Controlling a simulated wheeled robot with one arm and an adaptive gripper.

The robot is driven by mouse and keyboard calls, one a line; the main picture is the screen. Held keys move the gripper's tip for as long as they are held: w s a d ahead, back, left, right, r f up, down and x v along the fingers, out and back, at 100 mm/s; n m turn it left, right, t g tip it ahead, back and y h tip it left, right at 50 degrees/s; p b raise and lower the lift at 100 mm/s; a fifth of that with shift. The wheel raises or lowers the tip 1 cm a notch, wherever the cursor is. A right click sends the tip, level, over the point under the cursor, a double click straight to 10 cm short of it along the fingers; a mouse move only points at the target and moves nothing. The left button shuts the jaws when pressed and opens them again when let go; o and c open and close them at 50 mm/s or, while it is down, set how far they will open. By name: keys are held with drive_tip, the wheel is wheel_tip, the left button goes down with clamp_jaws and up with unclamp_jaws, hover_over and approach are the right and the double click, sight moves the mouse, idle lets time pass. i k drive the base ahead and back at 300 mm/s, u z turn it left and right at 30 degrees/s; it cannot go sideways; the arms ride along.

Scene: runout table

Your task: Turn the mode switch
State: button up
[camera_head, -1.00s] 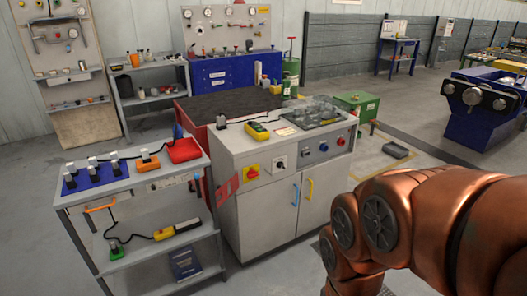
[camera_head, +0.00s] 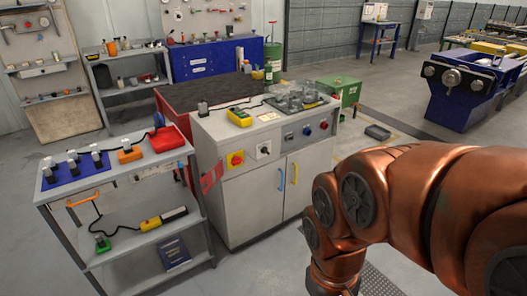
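The mode switch is probably the black rotary knob on a white plate (camera_head: 263,149), on the upper front of the grey cabinet (camera_head: 240,200). To its left is a red knob on a yellow plate (camera_head: 235,159). To its right are a dark knob (camera_head: 289,137), a blue button (camera_head: 307,131) and a red button (camera_head: 324,125). The knob's exact setting is too small to read. My copper arm fills the lower right, right of the cabinet and apart from the switch. My gripper is outside the picture.
A grey cart (camera_head: 125,177) with a blue mat, an orange block and a red bin stands left of the cabinet. A yellow device (camera_head: 239,117) and glass-like items (camera_head: 296,97) lie on the cabinet top. Grey floor is open in front. A green box (camera_head: 341,88) stands behind right.

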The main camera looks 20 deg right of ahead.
sight(264, 150)
drive_tip(key=z, duration=0.8)
drive_tip(key=i, duration=1.2)
drive_tip(key=u, duration=0.05)
